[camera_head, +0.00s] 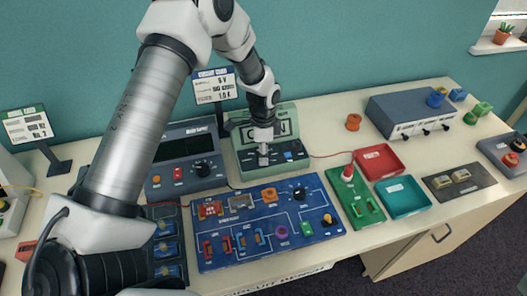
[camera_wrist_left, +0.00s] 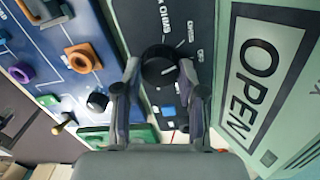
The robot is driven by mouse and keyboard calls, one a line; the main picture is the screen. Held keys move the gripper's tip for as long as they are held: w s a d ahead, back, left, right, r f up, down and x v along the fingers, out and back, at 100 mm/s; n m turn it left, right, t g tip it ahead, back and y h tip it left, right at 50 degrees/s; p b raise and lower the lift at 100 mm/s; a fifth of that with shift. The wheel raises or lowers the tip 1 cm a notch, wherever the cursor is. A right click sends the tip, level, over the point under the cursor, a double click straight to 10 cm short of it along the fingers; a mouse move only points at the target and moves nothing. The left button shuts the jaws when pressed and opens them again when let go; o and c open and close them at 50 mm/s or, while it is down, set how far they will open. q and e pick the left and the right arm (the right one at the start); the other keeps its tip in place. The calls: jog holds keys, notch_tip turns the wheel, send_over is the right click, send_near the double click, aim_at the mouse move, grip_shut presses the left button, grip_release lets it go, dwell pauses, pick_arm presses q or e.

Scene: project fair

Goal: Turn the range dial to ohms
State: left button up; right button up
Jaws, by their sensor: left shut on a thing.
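The meter (camera_head: 245,160) is a pale green box with a dark lower panel, standing at the back of the table. Its display (camera_wrist_left: 252,72) reads OPEN in the left wrist view. The range dial (camera_wrist_left: 158,60) is a round black knob on the dark panel, with an OHMS label printed near it. My left gripper (camera_wrist_left: 160,72) has one finger on each side of the dial and is shut on it. In the head view my left gripper (camera_head: 263,150) comes down in front of the meter and hides most of the dial. My right gripper is not in view.
A blue circuit board (camera_head: 262,222) lies in front of the meter. A grey power supply (camera_head: 187,160) stands left of it. A red tray (camera_head: 378,162), a teal tray (camera_head: 403,197) and a grey-blue box (camera_head: 408,112) are to the right. An orange spool (camera_head: 353,122) stands behind.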

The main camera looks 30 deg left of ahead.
pick_arm(q)
jog(key=shift+s+f+n, duration=0.15)
jog(key=shift+n, duration=1.45)
jog(key=o, duration=1.1)
jog(key=shift+o, duration=0.2)
jog(key=shift+p, duration=0.3)
jog(key=shift+r, duration=0.2)
notch_tip(320, 180, up, 12)
jog(key=shift+w+a+f, duration=0.25)
jog(key=shift+w+a, duration=0.05)
jog(key=shift+w, duration=0.1)
